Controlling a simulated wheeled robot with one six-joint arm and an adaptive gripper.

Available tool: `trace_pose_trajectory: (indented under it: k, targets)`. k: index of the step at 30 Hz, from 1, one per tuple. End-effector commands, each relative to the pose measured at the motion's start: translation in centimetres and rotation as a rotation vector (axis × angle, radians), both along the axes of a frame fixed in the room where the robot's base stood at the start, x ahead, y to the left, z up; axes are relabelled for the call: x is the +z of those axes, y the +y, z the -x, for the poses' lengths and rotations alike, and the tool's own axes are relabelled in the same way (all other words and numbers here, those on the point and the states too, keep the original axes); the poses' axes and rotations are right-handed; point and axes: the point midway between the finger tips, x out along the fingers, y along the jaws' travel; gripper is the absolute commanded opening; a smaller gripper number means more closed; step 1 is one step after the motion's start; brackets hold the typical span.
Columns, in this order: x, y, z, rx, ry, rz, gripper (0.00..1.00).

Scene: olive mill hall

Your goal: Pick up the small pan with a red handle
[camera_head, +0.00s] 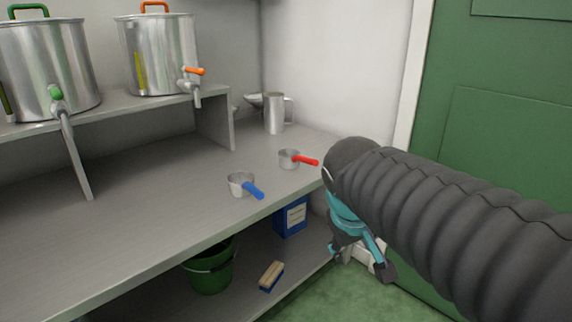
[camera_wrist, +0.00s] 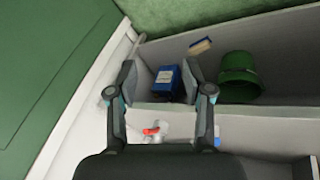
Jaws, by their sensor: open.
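The small metal pan (camera_head: 289,159) with a red handle (camera_head: 306,161) stands on the grey counter near its right end. Its red handle also shows low in the wrist view (camera_wrist: 151,131), between my fingers and partly hidden by my gripper body. A second small pan (camera_head: 240,183) with a blue handle (camera_head: 254,190) stands to its left and nearer the counter's front edge. My gripper (camera_head: 362,262) is open and empty, to the right of the counter and apart from both pans. Its two spread fingers (camera_wrist: 161,82) show in the wrist view.
A metal jug (camera_head: 274,113) stands behind the red-handled pan. Steel vats (camera_head: 158,55) with taps stand on a raised shelf. Below are a green bucket (camera_head: 209,268), a brush (camera_head: 271,276) and a blue box (camera_head: 291,216). A green door (camera_head: 495,120) is at right.

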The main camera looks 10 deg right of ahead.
Motion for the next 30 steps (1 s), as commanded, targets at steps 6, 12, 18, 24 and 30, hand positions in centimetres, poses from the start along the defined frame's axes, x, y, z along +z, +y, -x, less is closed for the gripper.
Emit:
trace_pose_trajectory:
  k: [6, 12, 18, 24, 30]
  targets:
    - [2.1, -0.1, -8.0, 0.075, 0.077, 0.213, 0.51]
    - [3.2, 0.7, -15.5, 0.125, 0.122, 0.413, 0.51]
    - [3.4, 2.7, -22.9, 0.158, 0.145, 0.618, 0.51]
    - [2.7, 6.1, -29.7, 0.178, 0.144, 0.822, 0.51]
    - [1.4, 10.1, -35.0, 0.181, 0.120, 1.008, 0.51]
